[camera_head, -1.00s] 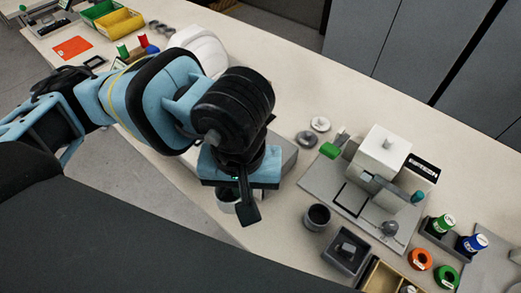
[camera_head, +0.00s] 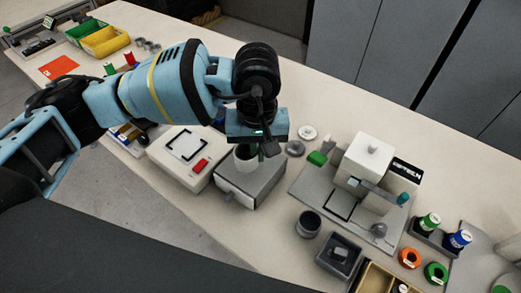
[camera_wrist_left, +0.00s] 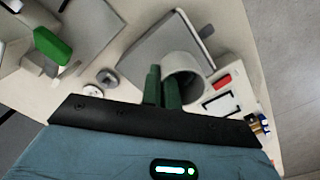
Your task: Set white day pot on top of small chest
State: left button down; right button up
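The white day pot (camera_head: 243,158), an open cup, is at my left gripper (camera_head: 268,147), over the top of the grey small chest (camera_head: 257,186). The chest has a drawer knob on its front. In the left wrist view the pot (camera_wrist_left: 184,82) shows its open mouth, and the green fingers (camera_wrist_left: 161,88) are close together at its rim, apparently pinching the wall. The chest top (camera_wrist_left: 150,48) lies behind the pot. I cannot tell whether the pot's base touches the chest. My right gripper is not in view.
A white box with a red button (camera_head: 183,158) stands close left of the chest. A grey machine on a plate (camera_head: 368,175) is to the right. A dark cup (camera_head: 308,224) and a dark square tray (camera_head: 340,257) stand in front. Small round pieces (camera_head: 295,148) lie behind.

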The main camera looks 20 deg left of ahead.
pick_arm(q)
jog(key=shift+w+f, duration=0.15)
jog(key=shift+w, duration=1.25)
jog(key=shift+f, duration=1.75)
jog(key=shift+f, duration=0.1)
jog(key=shift+f, duration=0.1)
jog(key=c, duration=1.7)
grip_release()
notch_tip(320, 180, up, 12)
jog(key=shift+r, duration=0.25)
